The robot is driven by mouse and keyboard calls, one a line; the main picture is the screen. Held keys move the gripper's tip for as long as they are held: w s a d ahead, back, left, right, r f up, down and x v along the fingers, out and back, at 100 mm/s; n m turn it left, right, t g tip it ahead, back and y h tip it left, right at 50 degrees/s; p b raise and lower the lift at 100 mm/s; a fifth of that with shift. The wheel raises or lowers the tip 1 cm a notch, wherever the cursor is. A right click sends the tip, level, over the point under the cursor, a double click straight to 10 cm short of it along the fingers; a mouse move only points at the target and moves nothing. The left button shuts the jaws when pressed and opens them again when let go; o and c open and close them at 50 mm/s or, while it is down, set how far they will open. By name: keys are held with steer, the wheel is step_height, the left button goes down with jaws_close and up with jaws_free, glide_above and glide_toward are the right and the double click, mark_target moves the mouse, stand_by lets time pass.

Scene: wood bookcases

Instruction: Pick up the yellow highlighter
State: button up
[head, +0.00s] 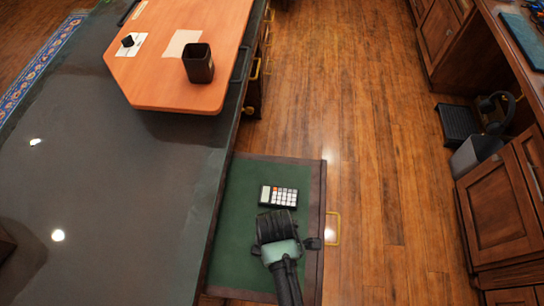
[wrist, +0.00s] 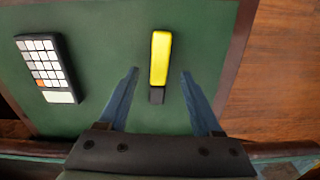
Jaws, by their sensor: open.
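The yellow highlighter (wrist: 160,60) lies on the green lining of an open drawer (wrist: 100,115) in the wrist view, its dark end toward my gripper. My gripper (wrist: 158,75) is open, with one finger on each side of the highlighter's lower part and a gap on both sides. Nothing is between the fingers in a grip. In the head view my gripper (head: 274,212) is over the drawer (head: 235,190), and the highlighter is hidden there by my arm.
A calculator (wrist: 46,68) lies left of the highlighter; it also shows in the head view (head: 278,196). The drawer has dark wooden rims. A dark countertop (head: 110,190) holds an orange board (head: 150,75) with a black cup (head: 198,64). Wooden floor lies right of the drawer.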

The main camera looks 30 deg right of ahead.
step_height(320, 180, down, 2)
steer(key=shift+f, duration=0.1)
jaws_close()
stand_by(0.4)
